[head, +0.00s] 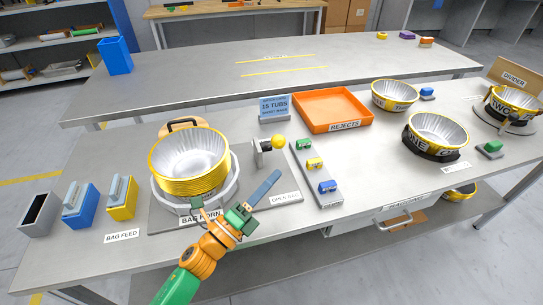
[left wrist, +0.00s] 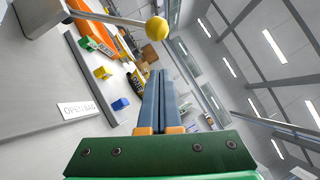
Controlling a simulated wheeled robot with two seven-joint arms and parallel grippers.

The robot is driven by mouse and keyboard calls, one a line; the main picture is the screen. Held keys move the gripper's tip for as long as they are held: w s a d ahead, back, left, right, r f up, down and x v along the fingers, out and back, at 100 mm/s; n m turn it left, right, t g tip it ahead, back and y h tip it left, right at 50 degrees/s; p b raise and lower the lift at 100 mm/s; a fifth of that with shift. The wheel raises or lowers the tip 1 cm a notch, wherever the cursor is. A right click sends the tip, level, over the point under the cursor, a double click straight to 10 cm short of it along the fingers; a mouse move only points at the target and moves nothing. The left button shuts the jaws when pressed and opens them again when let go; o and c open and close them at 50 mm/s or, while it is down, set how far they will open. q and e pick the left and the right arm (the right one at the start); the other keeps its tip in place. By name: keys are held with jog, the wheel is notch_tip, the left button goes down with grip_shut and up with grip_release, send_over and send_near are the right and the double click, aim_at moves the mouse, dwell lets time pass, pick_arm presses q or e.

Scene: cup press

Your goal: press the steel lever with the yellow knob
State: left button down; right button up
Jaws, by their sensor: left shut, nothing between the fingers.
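The steel lever (head: 263,147) with the yellow knob (head: 279,142) stands on a grey base plate beside the stacked yellow-rimmed tub. The knob (left wrist: 157,28) shows near the top of the left wrist view, with its steel rod (left wrist: 105,15) reaching in from the upper left. My left gripper (head: 275,175) is shut and empty. Its blue fingers point up and right, in front of the lever and just below the knob in the head view. The fingers (left wrist: 160,78) lie together in the wrist view, and the knob appears apart from them. My right gripper is not in view.
The yellow-rimmed tub stack (head: 190,165) stands left of the lever on the base plate (head: 160,221). A strip with green, yellow and blue buttons (head: 317,175) lies right of it. An orange rejects tray (head: 333,109) and more tubs (head: 437,135) stand farther right.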

pick_arm(q)
jog(key=shift+w+r+p, duration=0.15)
jog(key=shift+w+r, duration=0.15)
jog(key=shift+w, duration=0.4)
jog(key=shift+w+r+p, duration=0.15)
jog(key=shift+w+r, duration=0.2)
jog(key=shift+w, duration=0.4)
jog(key=shift+w+r+p, duration=0.15)
jog(key=shift+w+r, duration=0.15)
jog(key=shift+w, duration=0.4)
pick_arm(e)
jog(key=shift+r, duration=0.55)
pick_arm(q)
jog(key=shift+r, duration=0.1)
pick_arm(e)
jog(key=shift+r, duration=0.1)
